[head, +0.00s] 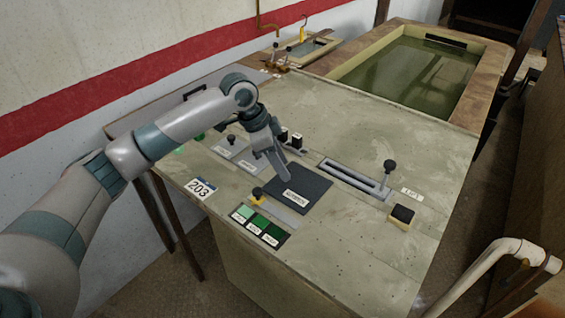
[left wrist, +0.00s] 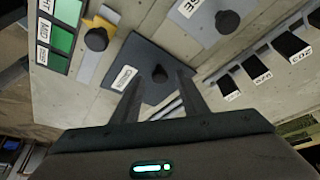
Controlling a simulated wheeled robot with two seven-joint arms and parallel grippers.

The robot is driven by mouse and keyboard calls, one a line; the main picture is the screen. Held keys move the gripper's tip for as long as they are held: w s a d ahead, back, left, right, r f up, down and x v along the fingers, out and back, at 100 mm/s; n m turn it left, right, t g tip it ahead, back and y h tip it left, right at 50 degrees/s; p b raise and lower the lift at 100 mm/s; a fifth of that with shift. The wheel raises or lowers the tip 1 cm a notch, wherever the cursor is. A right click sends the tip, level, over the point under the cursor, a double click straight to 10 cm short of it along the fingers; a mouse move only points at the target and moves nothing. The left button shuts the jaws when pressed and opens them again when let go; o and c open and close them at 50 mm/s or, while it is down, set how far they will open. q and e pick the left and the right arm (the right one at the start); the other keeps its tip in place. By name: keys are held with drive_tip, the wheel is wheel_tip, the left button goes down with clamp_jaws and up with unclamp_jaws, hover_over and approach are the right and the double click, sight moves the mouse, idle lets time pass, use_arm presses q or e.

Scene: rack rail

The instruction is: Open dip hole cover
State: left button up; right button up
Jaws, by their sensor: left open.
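A dark square cover plate (head: 312,186) with a white label lies flat on the worn bench top (head: 350,240). I take it for the dip hole cover. My left gripper (head: 283,165) is over the plate's far left part, pointing down. My right gripper is not in view.
A slider with a black knob (head: 389,167) stands right of the plate. A yellow-based knob (head: 257,193) and green labelled tiles (head: 259,225) are in front. Pale plates (head: 230,146) and black switches (head: 297,140) lie beyond. A liquid-filled tank (head: 415,75) is at the back.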

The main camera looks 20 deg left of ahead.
use_arm(q)
drive_tip(key=shift+d+f, duration=0.15)
drive_tip(key=shift+f, duration=0.25)
clamp_jaws()
drive_tip(key=shift+s+d+r+p, duration=0.1)
drive_tip(key=shift+s+d+p, duration=0.05)
drive_tip(key=shift+d+p, duration=0.35)
drive_tip(key=s+d+p, duration=0.1)
drive_tip(key=d, duration=0.2)
drive_tip(key=s+d+p, duration=0.1)
drive_tip(key=d+p, duration=0.1)
drive_tip(key=d, duration=0.2)
drive_tip(key=s+d+p, duration=0.2)
drive_tip(key=d, duration=0.2)
drive_tip(key=shift+d, duration=0.15)
unclamp_jaws()
